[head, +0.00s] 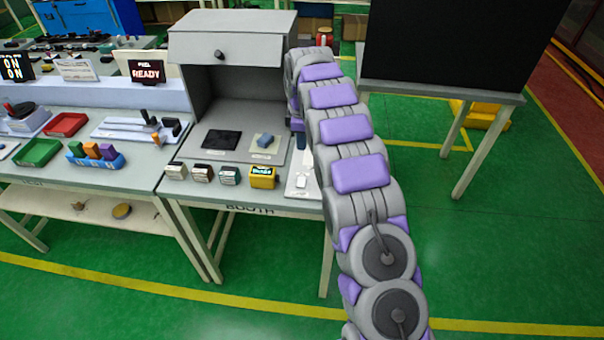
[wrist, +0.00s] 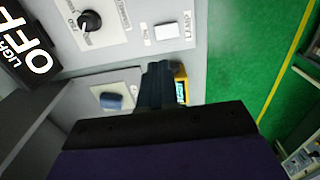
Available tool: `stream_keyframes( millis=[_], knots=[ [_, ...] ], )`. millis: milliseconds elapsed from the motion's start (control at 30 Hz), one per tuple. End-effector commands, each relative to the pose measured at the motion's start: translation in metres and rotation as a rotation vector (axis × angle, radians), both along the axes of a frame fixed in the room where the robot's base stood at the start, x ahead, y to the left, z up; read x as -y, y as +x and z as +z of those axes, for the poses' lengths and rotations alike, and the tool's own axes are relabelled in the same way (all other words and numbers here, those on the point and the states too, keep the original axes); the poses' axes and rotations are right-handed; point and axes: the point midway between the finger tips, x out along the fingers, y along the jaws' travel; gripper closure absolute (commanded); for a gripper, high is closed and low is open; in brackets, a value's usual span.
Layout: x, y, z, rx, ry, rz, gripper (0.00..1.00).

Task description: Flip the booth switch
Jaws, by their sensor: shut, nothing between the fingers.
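The booth (head: 225,60) is a grey hooded box on a table. At its right a white panel holds a white switch (head: 301,182). In the wrist view this looks like the white rocker (wrist: 166,32) labelled LAMP, beside a black knob (wrist: 90,22). A black display (wrist: 28,55) there reads LIGHT OFF. My gripper (wrist: 160,68) is shut and empty, its dark fingers apart from the rocker in the picture. In the head view the gripper (head: 301,142) shows partly above the panel, and my arm hides some of the area.
A blue block (head: 265,140) on a pale pad and a black plate (head: 221,139) lie in the booth. A yellow box (head: 263,177) and several small boxes line the table's front edge. A table with a black panel (head: 440,45) stands right. Green floor is clear in front.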

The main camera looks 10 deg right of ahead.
Motion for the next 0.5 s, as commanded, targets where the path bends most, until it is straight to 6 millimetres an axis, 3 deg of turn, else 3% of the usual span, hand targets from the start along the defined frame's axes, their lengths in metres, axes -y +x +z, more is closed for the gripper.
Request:
stream_keyframes(
  millis=[333,500],
  knots=[
    [0.0,0.0,-0.001,0.001,0.0,-0.001,1.0],
    [0.0,0.0,-0.011,0.0,0.0,-0.001,1.0]
  ],
)
